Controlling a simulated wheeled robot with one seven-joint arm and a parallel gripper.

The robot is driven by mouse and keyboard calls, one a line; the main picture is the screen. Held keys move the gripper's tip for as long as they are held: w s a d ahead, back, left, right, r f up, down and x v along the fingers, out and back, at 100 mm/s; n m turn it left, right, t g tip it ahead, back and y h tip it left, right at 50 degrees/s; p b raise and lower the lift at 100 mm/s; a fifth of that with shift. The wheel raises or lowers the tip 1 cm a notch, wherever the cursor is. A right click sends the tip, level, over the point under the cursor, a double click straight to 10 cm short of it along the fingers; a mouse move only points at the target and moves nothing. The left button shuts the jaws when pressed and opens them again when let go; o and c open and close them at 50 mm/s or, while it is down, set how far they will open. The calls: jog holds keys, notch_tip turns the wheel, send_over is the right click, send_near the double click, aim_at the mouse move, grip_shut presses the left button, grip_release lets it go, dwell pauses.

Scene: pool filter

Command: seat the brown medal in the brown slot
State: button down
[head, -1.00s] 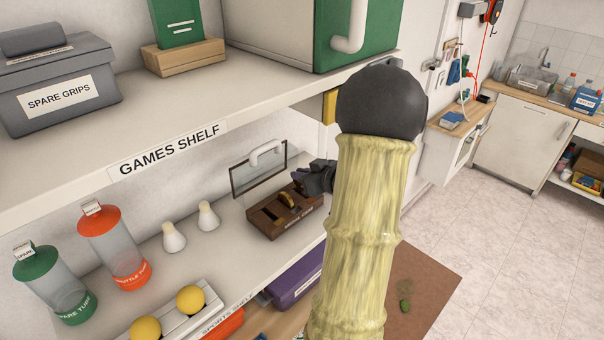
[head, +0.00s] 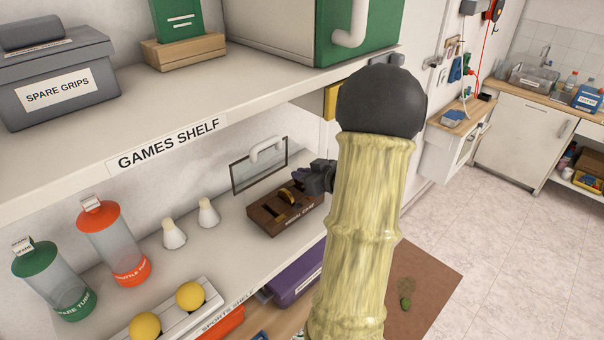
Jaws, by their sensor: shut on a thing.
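The brown medal case (head: 262,219) stands on the lower shelf, its glass lid (head: 252,177) with a white handle raised at the back. A gold-brown disc (head: 284,194) stands upright in one of its slots. The slots' colours are too small to tell apart. My gripper (head: 301,181) is over the case's back right part, low and close to its top, coming in from the right. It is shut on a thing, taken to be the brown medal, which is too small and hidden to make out. My arm hides part of the wrist.
Two white shuttlecocks (head: 208,212) and green (head: 55,283) and orange (head: 118,245) tubes stand left of the case. Yellow balls (head: 190,295) sit in a tray in front. The upper shelf (head: 230,112) hangs above. A purple box (head: 296,283) is below.

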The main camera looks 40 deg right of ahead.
jog(key=shift+w+f+b, duration=0.1)
jog(key=shift+f+b, duration=0.4)
jog(key=shift+f, duration=0.3)
jog(key=shift+s+f, duration=0.2)
jog(key=shift+s, duration=0.05)
jog(key=shift+w+f+b, duration=0.15)
jog(key=shift+f+b, duration=0.1)
jog(key=shift+b, duration=0.05)
jog(key=c, duration=1.4)
grip_release()
jog(key=shift+c, duration=0.2)
jog(key=shift+p+v, duration=1.25)
jog(key=shift+v, duration=1.35)
jog(key=shift+w, duration=0.1)
